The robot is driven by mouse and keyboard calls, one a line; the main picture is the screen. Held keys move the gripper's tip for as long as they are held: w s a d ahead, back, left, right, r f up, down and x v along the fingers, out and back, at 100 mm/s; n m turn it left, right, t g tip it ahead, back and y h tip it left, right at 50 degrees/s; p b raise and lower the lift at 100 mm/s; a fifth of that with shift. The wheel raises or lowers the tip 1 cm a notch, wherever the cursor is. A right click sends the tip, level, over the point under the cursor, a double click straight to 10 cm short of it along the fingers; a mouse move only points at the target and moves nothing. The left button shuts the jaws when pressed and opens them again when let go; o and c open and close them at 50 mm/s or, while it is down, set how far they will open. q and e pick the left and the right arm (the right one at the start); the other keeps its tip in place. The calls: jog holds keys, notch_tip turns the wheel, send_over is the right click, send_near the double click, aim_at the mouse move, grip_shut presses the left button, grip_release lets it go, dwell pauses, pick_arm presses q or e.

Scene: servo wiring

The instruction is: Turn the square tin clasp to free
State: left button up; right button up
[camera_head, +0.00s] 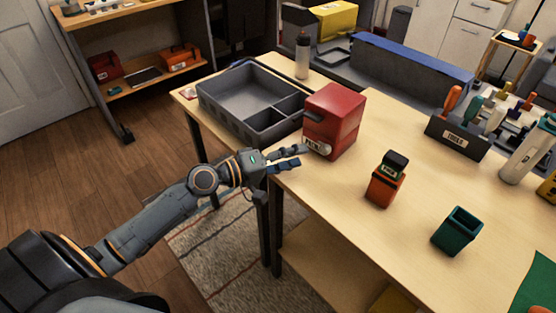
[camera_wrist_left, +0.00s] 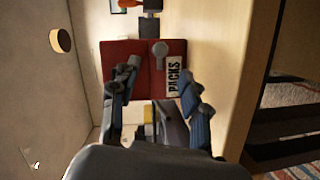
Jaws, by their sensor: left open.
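The square tin (camera_head: 336,112) is a red box with a white PACKS label (camera_head: 311,142), standing on the wooden table near its left edge. It also shows in the wrist view (camera_wrist_left: 118,62), turned on its side. The clasp (camera_head: 324,149) is a small grey rounded piece low on the tin's front; in the wrist view the clasp (camera_wrist_left: 160,49) sits beside the PACKS label (camera_wrist_left: 175,76). My left gripper (camera_head: 292,157) is open and empty, close in front of the tin's labelled face. In the wrist view its fingers (camera_wrist_left: 158,88) are spread apart, short of the clasp. My right gripper is not seen.
A grey divided tray (camera_head: 222,116) stands just left of the tin. An orange container with a dark top (camera_head: 384,187) and a green open holder (camera_head: 458,230) stand to the right. A tool rack (camera_head: 455,138) and bottle (camera_head: 302,56) are farther back. Bare tabletop lies between.

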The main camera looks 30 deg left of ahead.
pick_arm(q)
jog(key=v, duration=0.5)
dwell(0.5)
